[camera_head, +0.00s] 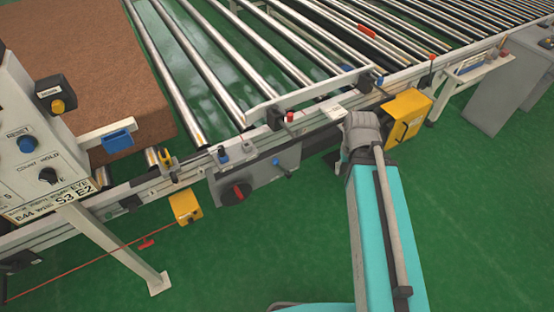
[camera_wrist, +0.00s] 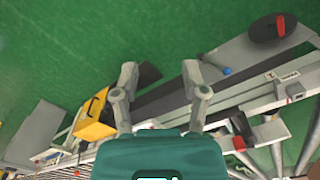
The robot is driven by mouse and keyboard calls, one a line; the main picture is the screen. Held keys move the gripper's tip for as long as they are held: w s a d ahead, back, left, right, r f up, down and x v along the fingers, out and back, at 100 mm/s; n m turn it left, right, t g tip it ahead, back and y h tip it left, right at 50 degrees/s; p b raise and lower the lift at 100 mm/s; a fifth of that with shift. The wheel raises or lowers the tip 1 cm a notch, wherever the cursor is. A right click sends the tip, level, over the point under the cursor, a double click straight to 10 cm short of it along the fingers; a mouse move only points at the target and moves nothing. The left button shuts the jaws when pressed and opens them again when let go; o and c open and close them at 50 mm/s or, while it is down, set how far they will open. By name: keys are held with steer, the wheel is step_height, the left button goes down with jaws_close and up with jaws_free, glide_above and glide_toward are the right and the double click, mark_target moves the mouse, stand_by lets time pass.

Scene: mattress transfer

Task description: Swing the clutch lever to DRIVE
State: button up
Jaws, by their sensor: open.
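A short lever with a blue tip (camera_head: 277,162) sticks out of the grey box (camera_head: 262,182) on the conveyor's near side. It is likely the clutch lever, but I can read no DRIVE mark. Its blue tip also shows at right of centre in the wrist view (camera_wrist: 227,71). My gripper (camera_wrist: 160,78) is open and empty, its two fingers apart over the dark rail and green floor, left of the blue tip. It touches nothing that I can make out. In the head view my arm hides the fingers.
A red-and-black rotary knob (camera_head: 237,193) sits on the same box. A yellow box (camera_head: 406,115) is mounted on the rail close to my wrist. A brown mattress (camera_head: 75,70) lies on the rollers at left. A control panel (camera_head: 40,150) stands at far left. Green floor is open in front.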

steer(key=o, duration=0.3)
steer(key=shift+a, duration=0.1)
steer(key=shift+o, duration=0.2)
steer(key=w+a+f+m+t+y+b, duration=0.4)
steer(key=f+m+b, duration=0.4)
steer(key=b, duration=0.8)
steer(key=w+a+f+m+t+y+b, duration=0.4)
steer(key=f+m+b, duration=0.4)
steer(key=f+b, duration=0.4)
steer(key=w+a+f+m+t+y+b, duration=0.4)
steer(key=w+f+m+b, duration=0.3)
steer(key=b, duration=1.3)
step_height(320, 180, down, 3)
steer(key=shift+w+a+r+m+t+y+b, duration=0.1)
steer(key=shift+w+a+m+t+y+b, duration=0.2)
steer(key=shift+a+m+y, duration=0.35)
